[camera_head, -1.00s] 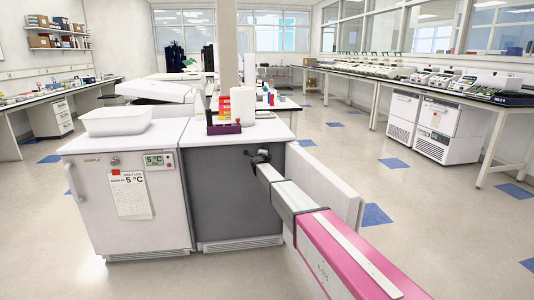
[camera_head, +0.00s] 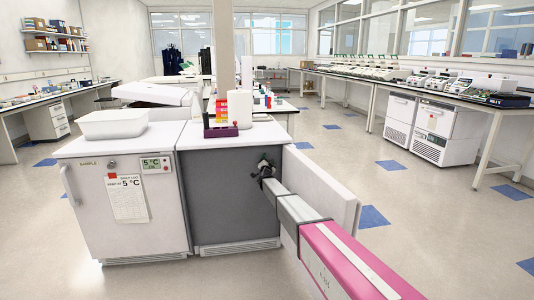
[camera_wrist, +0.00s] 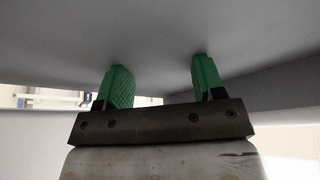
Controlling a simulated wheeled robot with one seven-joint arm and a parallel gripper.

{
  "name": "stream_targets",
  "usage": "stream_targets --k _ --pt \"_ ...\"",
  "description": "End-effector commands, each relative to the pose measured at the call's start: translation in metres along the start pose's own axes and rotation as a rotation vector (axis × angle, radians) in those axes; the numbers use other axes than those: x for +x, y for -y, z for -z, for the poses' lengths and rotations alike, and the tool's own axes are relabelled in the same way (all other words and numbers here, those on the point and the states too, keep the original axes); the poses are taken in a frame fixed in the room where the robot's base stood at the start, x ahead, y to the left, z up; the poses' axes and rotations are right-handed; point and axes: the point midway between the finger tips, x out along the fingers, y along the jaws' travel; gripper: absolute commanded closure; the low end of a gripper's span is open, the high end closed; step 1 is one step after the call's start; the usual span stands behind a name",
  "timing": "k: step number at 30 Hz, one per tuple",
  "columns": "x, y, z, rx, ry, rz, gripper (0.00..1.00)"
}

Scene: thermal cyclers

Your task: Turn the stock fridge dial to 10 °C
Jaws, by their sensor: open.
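My gripper (camera_head: 265,160) is at the upper right of the grey front, near the panel's inner side. In the wrist view its green fingers (camera_wrist: 160,78) are apart with nothing between them, close under a grey surface (camera_wrist: 155,30). I cannot tell whether they touch it.
A white tub (camera_head: 112,124) stands on the sample fridge. A purple rack (camera_head: 220,131) and a white roll (camera_head: 239,108) stand on the second unit. White under-bench units (camera_head: 437,132) are at the right. The floor between is open.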

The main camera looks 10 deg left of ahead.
Motion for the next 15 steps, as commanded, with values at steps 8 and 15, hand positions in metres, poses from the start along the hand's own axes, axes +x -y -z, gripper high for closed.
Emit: stream_targets --k 8,15 --pt "-0.007 -0.011 -0.012 -0.346 -0.002 0.162 0.38" --pt "-0.003 -0.010 -0.015 -0.395 -0.003 0.188 0.38"
